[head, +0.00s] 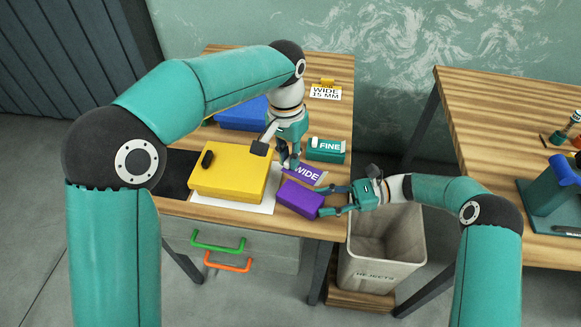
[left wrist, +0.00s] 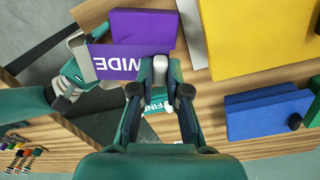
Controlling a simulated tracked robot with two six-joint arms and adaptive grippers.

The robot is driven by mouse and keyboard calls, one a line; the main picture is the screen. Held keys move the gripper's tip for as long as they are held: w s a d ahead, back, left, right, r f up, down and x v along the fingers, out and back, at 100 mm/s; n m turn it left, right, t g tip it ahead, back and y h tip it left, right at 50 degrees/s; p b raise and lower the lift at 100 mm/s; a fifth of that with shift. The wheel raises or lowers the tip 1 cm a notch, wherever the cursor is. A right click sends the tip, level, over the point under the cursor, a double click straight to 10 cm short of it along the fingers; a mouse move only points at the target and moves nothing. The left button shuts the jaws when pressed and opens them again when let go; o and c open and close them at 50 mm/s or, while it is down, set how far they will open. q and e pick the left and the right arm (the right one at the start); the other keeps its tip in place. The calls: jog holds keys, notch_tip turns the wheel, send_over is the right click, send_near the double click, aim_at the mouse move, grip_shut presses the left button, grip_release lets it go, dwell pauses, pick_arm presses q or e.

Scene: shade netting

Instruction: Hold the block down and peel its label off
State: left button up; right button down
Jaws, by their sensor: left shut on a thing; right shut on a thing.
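The purple block (head: 299,199) lies near the table's front right edge. Its purple label (head: 304,174), printed WIDE in white, stands tilted at the block's back side; I cannot tell whether it still touches the block. My left gripper (head: 290,163) is above and behind the block, shut on the label's edge. My right gripper (head: 333,200) comes from the right and is shut on the block's right end. In the left wrist view the label (left wrist: 118,63) reaches from my left fingertips (left wrist: 160,68) in front of the block (left wrist: 142,27), and my right gripper (left wrist: 70,78) shows beyond it.
A yellow box (head: 229,171) with a black knob is left of the block on a white sheet (head: 232,205). A green FINE block (head: 326,151) and a blue box (head: 240,115) stand behind. A rejects bin (head: 372,265) stands below right. Another table (head: 490,120) is at right.

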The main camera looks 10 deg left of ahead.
jog(key=c, duration=0.9)
grip_release()
jog(key=shift+s+a+f, duration=0.1)
jog(key=shift+a, duration=0.25)
jog(key=o, duration=0.4)
jog(key=shift+a, duration=0.15)
jog(key=shift+d, duration=0.3)
jog(key=shift+v, duration=5.9)
